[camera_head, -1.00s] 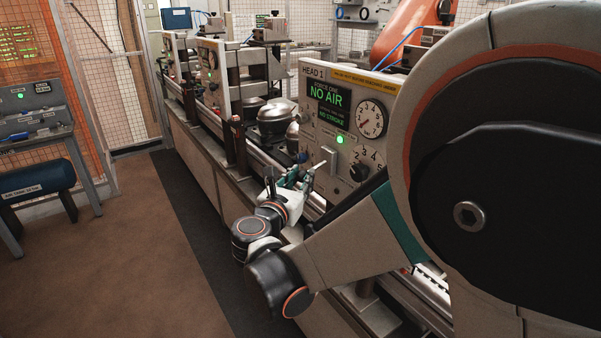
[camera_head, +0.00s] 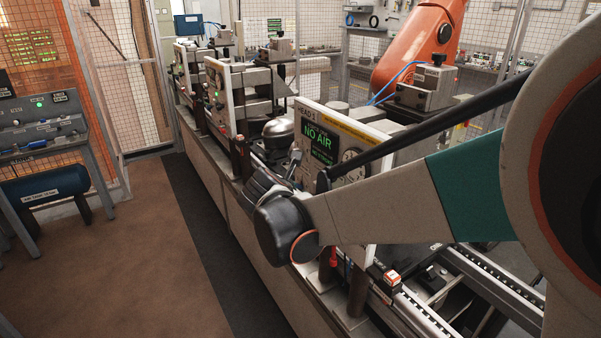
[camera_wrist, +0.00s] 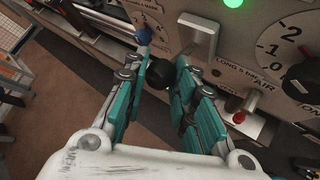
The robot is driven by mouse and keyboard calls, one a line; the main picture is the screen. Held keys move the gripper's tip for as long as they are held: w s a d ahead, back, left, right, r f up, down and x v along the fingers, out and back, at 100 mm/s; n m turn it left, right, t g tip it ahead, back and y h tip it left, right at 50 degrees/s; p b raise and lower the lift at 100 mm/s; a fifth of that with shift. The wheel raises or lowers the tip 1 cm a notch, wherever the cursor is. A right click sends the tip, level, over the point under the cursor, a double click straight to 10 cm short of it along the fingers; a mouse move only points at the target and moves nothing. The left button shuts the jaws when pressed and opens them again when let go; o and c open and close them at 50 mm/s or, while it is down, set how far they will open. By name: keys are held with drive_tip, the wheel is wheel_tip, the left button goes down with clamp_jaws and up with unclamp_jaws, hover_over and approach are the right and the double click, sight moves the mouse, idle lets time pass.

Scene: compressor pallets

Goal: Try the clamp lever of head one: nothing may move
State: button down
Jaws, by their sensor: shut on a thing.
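The head one panel (camera_head: 300,114) stands in the head view, its green display (camera_head: 318,136) reading NO AIR. My arm covers much of its lower part and hides my gripper there. In the wrist view my gripper (camera_wrist: 158,76) has its teal fingers at the panel's lower edge. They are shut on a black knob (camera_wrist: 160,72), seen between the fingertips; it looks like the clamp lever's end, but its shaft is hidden. A pale grey upright handle (camera_wrist: 199,34) is just beyond the right finger. A blue knob (camera_wrist: 143,36) is near the left fingertip.
In the wrist view a red-tipped part (camera_wrist: 240,116) sits close right of the fingers, and a black selector knob (camera_wrist: 302,80) lies further right. In the head view an orange robot arm (camera_head: 418,45) stands behind the line. The brown floor at left is clear.

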drive_tip(key=shift+d+r, duration=0.1)
drive_tip(key=shift+r, duration=0.1)
idle(0.4)
drive_tip(key=c, duration=1.3)
unclamp_jaws()
drive_tip(key=shift+w, duration=0.1)
drive_tip(key=shift+f, duration=0.1)
